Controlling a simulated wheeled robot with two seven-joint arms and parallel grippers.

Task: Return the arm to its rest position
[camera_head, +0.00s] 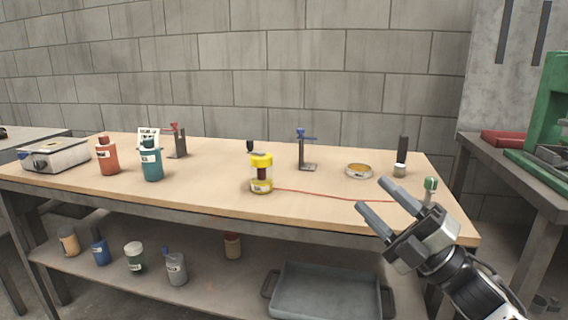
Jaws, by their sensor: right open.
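My right gripper (375,208) is open and empty in the head view. It is over the front right part of the wooden table (220,194), with its two grey fingers apart and pointing up and left. My right arm comes in from the lower right corner. My left gripper is not in view. A thin red cord (325,195) runs from near the jar toward a small green-topped item (430,187), behind the gripper.
A blue-topped stand (306,150), a shallow round dish (358,171) and a dark-topped item (401,158) stand behind the gripper. Red (108,158) and teal (151,163) bottles stand at left. A grey tray (330,292) sits on the lower shelf. A green machine (552,105) is at far right.

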